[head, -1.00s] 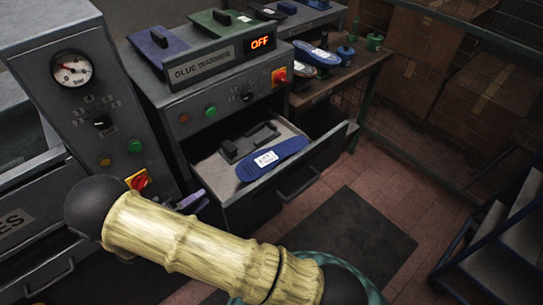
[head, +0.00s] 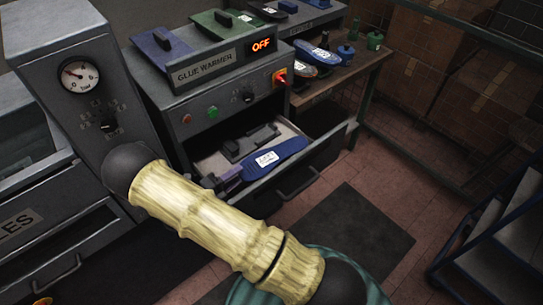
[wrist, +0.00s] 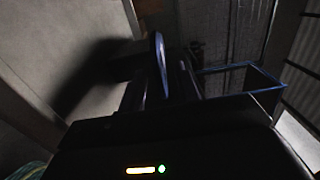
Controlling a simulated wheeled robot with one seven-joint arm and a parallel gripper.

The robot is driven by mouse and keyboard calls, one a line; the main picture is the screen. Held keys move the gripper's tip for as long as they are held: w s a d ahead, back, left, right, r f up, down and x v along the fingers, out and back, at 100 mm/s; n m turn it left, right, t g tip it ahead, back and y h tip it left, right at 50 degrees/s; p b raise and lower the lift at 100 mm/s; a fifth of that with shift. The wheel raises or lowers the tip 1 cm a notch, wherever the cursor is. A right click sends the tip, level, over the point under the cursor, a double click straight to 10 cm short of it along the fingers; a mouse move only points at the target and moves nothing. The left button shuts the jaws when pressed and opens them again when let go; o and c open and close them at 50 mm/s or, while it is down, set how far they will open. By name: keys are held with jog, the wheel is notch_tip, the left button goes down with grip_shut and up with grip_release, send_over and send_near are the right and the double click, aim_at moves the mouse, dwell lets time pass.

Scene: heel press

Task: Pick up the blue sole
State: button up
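The blue sole (head: 282,152) with a white label lies in the open drawer (head: 290,178) under the glue warmer. Its left end is partly hidden by my gripper (head: 228,181), which is over the drawer's left part. In the wrist view, the sole (wrist: 161,65) shows as a thin blue edge between the two fingers of my gripper (wrist: 160,85). The fingers look apart, with dark gaps beside the sole. The picture is dark, and contact is not clear.
The glue warmer (head: 217,65) reads OFF. Dark grey blocks (head: 243,143) lie in the drawer behind the sole. Other shoes and small pots (head: 346,54) stand on the bench at the back right. A press with a gauge (head: 80,76) stands at left. A blue-framed rack (head: 500,235) is at right.

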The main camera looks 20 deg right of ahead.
aim_at(248, 168)
jog(key=p+x, duration=0.2)
jog(key=x, duration=0.3)
jog(key=shift+s, duration=0.1)
jog(key=shift+d+f, duration=0.1)
dwell(0.3)
grip_shut()
